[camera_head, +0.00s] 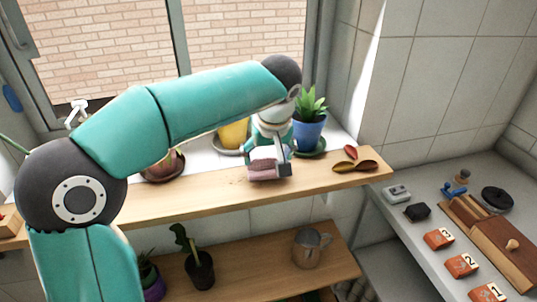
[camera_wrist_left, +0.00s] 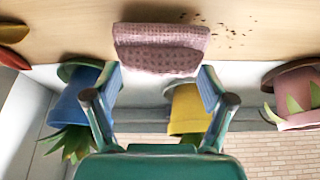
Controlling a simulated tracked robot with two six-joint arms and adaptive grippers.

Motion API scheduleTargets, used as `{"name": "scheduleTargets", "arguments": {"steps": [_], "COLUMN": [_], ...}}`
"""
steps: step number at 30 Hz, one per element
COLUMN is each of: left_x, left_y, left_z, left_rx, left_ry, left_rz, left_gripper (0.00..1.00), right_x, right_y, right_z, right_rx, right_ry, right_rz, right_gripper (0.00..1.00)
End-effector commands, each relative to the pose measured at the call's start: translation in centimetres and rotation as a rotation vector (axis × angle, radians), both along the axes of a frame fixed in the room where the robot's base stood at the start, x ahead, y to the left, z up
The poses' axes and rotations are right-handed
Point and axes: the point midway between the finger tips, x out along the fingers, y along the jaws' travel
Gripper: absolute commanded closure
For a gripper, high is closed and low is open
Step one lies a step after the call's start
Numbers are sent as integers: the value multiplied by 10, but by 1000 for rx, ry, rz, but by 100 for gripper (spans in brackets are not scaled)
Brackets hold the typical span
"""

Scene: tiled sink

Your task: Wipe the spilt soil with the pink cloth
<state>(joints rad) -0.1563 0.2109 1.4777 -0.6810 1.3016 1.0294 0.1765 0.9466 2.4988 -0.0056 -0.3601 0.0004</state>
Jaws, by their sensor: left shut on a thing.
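The pink cloth (camera_head: 264,174) is at my left gripper (camera_head: 270,163), over the upper wooden shelf (camera_head: 215,190). In the left wrist view the cloth (camera_wrist_left: 160,50) is a folded, textured pad between the fingers of my left gripper (camera_wrist_left: 161,78), which is shut on it. I cannot tell whether the cloth touches the wood. Dark crumbs of spilt soil (camera_wrist_left: 229,32) lie scattered on the wood beside the cloth. More soil shows past its edge. My right gripper is not in view.
A blue pot (camera_head: 308,132), a yellow pot (camera_head: 233,133) and a pink pot (camera_head: 163,167) stand behind the shelf. Red and brown spoon-like pieces (camera_head: 355,164) lie at its right end. A metal jug (camera_head: 310,246) stands on the lower shelf.

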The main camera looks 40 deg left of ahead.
Motion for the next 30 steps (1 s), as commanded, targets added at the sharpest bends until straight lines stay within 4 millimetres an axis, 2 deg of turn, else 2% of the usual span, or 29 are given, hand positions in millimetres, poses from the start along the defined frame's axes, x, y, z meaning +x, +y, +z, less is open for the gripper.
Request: {"name": "scheduleTargets", "arguments": {"steps": [30], "left_x": [-4], "left_y": [4], "left_z": [-17], "left_rx": [0], "left_ry": [0], "left_rz": [3], "left_gripper": [30], "right_x": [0], "right_y": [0], "right_z": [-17], "right_rx": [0], "right_ry": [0], "right_rz": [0], "right_gripper": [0]}}
